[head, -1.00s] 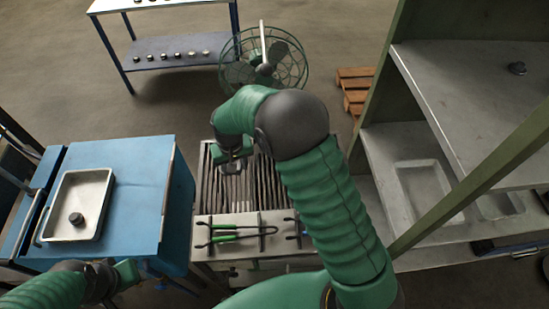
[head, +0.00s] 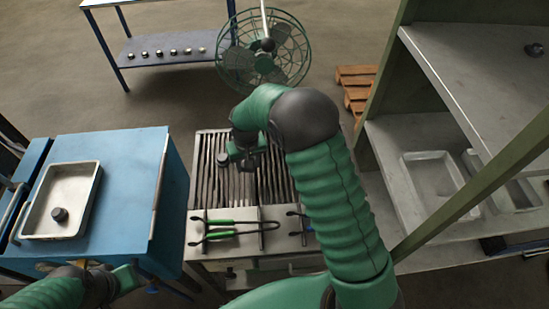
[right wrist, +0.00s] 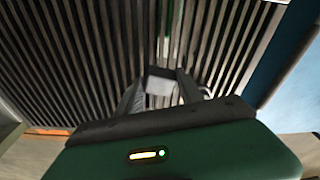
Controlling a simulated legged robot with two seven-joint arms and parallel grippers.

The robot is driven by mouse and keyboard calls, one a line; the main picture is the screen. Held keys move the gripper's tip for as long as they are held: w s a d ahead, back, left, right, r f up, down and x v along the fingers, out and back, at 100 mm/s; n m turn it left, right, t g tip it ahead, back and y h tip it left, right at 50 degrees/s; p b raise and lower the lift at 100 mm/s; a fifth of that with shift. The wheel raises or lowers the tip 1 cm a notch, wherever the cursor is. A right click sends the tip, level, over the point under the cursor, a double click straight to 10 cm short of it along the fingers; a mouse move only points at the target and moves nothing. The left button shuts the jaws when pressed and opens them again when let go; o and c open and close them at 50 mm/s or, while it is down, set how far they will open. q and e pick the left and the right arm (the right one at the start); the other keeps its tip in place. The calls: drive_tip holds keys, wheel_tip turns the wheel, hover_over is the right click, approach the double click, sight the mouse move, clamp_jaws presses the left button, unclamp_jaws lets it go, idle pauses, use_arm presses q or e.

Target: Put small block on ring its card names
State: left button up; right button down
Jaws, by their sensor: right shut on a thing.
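My right gripper (head: 243,160) is over the slatted grate in the middle of the head view. In the right wrist view its fingers (right wrist: 160,90) are shut on a small grey block (right wrist: 160,82), above the slats. A dark round piece (head: 223,159) lies on the grate just left of the gripper. Another dark round block (head: 59,214) sits in the metal tray (head: 90,186) on the blue cabinet at left. My left gripper (head: 130,277) is low beside the cabinet's front; its jaws are too small to read. I cannot make out a card or a named ring.
Green-handled tongs (head: 225,230) lie on the ledge in front of the grate (head: 280,175). A caged fan (head: 290,60) stands behind. A far blue table (head: 205,45) has several small pieces on its lower shelf. At right are a shelf unit (head: 430,60) and trays (head: 408,185).

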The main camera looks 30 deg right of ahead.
drive_tip(key=p, duration=0.2)
hover_over(275, 160)
drive_tip(key=shift+f, duration=0.6)
wheel_tip(275, 160, down, 3)
drive_tip(key=shift+s+f, duration=0.1)
drive_tip(key=shift+s, duration=0.05)
drive_tip(key=shift+a, duration=0.1)
drive_tip(key=shift+f, duration=0.15)
drive_tip(key=c, duration=1)
unclamp_jaws()
drive_tip(key=shift+o, duration=1.3)
